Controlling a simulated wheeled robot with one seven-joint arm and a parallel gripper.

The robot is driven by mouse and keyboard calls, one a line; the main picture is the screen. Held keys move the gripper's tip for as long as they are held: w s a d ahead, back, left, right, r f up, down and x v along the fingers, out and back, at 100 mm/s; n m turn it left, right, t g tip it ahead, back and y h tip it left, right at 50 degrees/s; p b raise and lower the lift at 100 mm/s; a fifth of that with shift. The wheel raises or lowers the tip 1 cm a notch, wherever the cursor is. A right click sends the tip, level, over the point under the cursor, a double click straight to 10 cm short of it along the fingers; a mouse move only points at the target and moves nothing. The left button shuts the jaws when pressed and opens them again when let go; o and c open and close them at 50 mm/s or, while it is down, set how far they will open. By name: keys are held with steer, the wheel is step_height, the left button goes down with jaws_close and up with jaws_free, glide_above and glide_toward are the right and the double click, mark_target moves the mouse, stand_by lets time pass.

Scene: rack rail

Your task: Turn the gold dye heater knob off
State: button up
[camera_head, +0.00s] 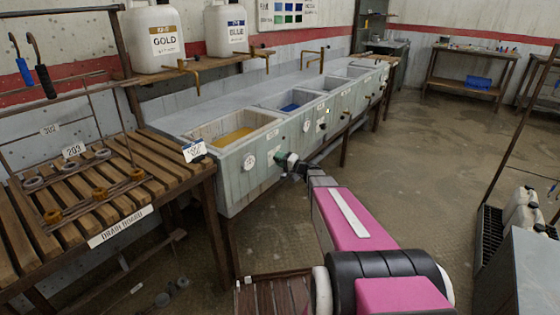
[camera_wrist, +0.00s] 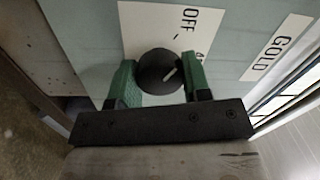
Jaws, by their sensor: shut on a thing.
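The gold dye heater knob (camera_wrist: 158,70) is round and black with a light pointer line. It sits on a pale plate (camera_wrist: 140,30) marked OFF, beside a GOLD label (camera_wrist: 272,52). The pointer line is turned away from the word OFF, toward the right. My gripper (camera_wrist: 155,85) has its green fingers closed on the knob, one on each side. In the head view my gripper (camera_head: 290,160) is at the front panel of the gold dye basin (camera_head: 195,132), which holds yellow liquid. The knob is hidden there by my gripper.
A slatted drain board (camera_head: 150,185) stands left of the basin, with rings on it. A blue dye basin (camera_head: 262,103) and more basins run on to the right along the same panel. White GOLD and BLUE jugs (camera_head: 155,40) stand on a shelf behind. The floor (camera_head: 430,170) to the right is open.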

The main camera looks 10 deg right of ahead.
stand_by(0.3)
steer(key=o, duration=0.9)
steer(key=v, duration=1.1)
steer(key=shift+a+f, duration=0.1)
steer(key=s+a+f+n+g+h, duration=0.45)
steer(key=s+a+g, duration=0.45)
steer(key=s+a, duration=0.3)
steer(key=s+d+g+h, duration=0.1)
steer(key=s+h, duration=0.2)
steer(key=s, duration=0.1)
steer(key=s+d+g+h, duration=0.1)
steer(key=s+d+h, duration=0.1)
steer(key=s, duration=0.3)
steer(key=s+d+f+n+g+h, duration=0.1)
steer(key=s+h, duration=0.3)
steer(key=shift+s+d+g, duration=0.15)
steer(key=shift+d+g, duration=0.1)
steer(key=shift+g, duration=0.05)
